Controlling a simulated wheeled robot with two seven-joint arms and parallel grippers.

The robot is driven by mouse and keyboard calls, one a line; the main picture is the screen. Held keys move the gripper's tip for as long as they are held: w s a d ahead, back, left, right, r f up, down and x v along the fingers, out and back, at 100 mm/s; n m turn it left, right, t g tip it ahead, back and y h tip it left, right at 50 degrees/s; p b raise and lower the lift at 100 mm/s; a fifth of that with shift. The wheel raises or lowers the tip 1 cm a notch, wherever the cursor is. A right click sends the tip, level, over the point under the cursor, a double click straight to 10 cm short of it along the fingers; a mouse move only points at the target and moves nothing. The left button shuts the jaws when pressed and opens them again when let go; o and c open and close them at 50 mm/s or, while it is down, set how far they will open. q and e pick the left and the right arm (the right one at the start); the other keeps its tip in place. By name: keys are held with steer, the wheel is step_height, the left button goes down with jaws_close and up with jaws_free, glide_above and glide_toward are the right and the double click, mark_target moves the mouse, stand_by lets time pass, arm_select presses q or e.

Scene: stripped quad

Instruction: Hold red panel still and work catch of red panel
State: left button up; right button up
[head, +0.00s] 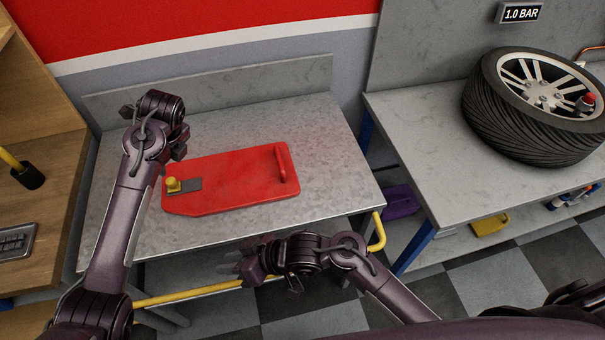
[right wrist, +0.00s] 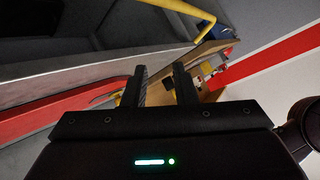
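The red panel (head: 235,180) lies flat on the metal bench. Its catch, a yellow knob (head: 173,184) on a grey plate, is at its left end. A raised red handle (head: 287,165) is at its right end. My left gripper (head: 179,150) is above the panel's upper left corner, apart from the knob; its fingers are too small and dark to read. My right gripper (head: 236,268) is in front of the bench's front edge, below the panel in the picture. In the right wrist view its two fingers (right wrist: 162,75) are apart with nothing between them.
The metal bench (head: 330,180) has bare top around the panel and a yellow rail (head: 190,291) along its front. A wooden cabinet (head: 40,150) stands at left. A second bench at right bears a tyre (head: 530,120).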

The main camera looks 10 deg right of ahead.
mark_target(281, 165)
steer(key=w+d+m+t, duration=0.1)
steer(key=w+d+m, duration=0.1)
steer(key=w+d, duration=0.1)
steer(key=w+d+m+t, duration=0.1)
steer(key=w+d+m, duration=0.1)
steer(key=w, duration=0.3)
steer(key=w+d+r+m+t, duration=0.1)
steer(key=w+d+m, duration=0.1)
steer(key=w+d, duration=0.3)
steer(key=shift+m+t+h, duration=0.3)
steer(key=shift+m+h, duration=0.1)
steer(key=w+d+m+t, duration=0.1)
steer(key=w+d+m, duration=0.1)
steer(key=d, duration=0.1)
steer(key=w+d+m+t, duration=0.1)
steer(key=w+d+m, duration=0.1)
steer(key=d, duration=0.1)
steer(key=w+d+m+h, duration=0.1)
steer(key=w+d+m, duration=0.1)
steer(key=d, duration=0.1)
steer(key=shift+w+d+r+t, duration=0.25)
steer(key=shift+w+t, duration=0.1)
steer(key=shift+t, duration=0.05)
steer(key=shift+w+a+f, duration=0.1)
steer(key=shift+w+f, duration=0.05)
steer(key=shift+w, duration=0.15)
steer(key=x, duration=0.7)
